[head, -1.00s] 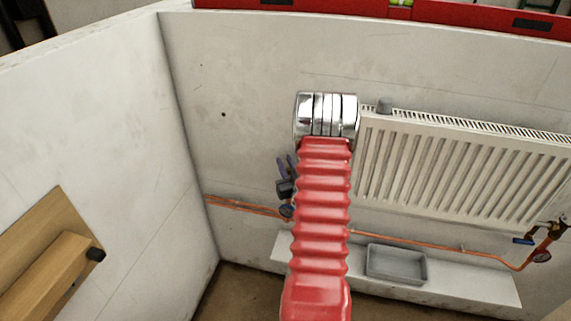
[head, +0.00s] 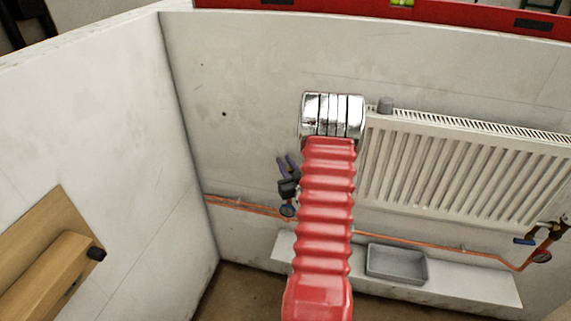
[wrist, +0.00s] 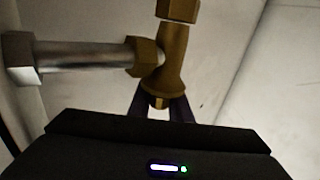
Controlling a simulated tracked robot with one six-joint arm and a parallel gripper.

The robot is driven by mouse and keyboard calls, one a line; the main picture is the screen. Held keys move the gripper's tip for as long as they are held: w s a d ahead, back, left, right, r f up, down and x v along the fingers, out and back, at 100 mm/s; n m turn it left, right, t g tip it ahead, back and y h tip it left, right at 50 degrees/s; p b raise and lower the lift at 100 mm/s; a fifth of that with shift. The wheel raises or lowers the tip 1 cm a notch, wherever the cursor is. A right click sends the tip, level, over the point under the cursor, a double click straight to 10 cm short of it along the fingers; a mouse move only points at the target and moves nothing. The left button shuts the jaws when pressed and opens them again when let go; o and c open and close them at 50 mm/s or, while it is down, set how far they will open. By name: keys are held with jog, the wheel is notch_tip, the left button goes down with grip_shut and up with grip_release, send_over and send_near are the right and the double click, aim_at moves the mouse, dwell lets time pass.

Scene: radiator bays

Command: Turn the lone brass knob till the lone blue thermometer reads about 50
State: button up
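My gripper (head: 288,164), with purple fingers and a black body, shows left of my red arm in the head view, its fingers spread. In the wrist view its fingers (wrist: 162,108) show beyond the black body, apart, with the lower end of a brass fitting (wrist: 165,70) between them in the picture. I cannot tell whether they touch it. No brass knob is clearly identifiable; part of the area is hidden behind my arm.
A brass valve (head: 555,229), a blue lever (head: 524,240) and a red dial (head: 541,256) are at far right. A grey tray (head: 396,263) sits below. A wooden block (head: 45,275) is at left.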

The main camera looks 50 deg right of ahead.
jog(key=o, duration=0.5)
jog(key=shift+c, duration=0.2)
jog(key=shift+s, duration=0.1)
jog(key=v, duration=1.3)
jog(key=shift+s+a, duration=0.2)
jog(key=shift+f, duration=0.1)
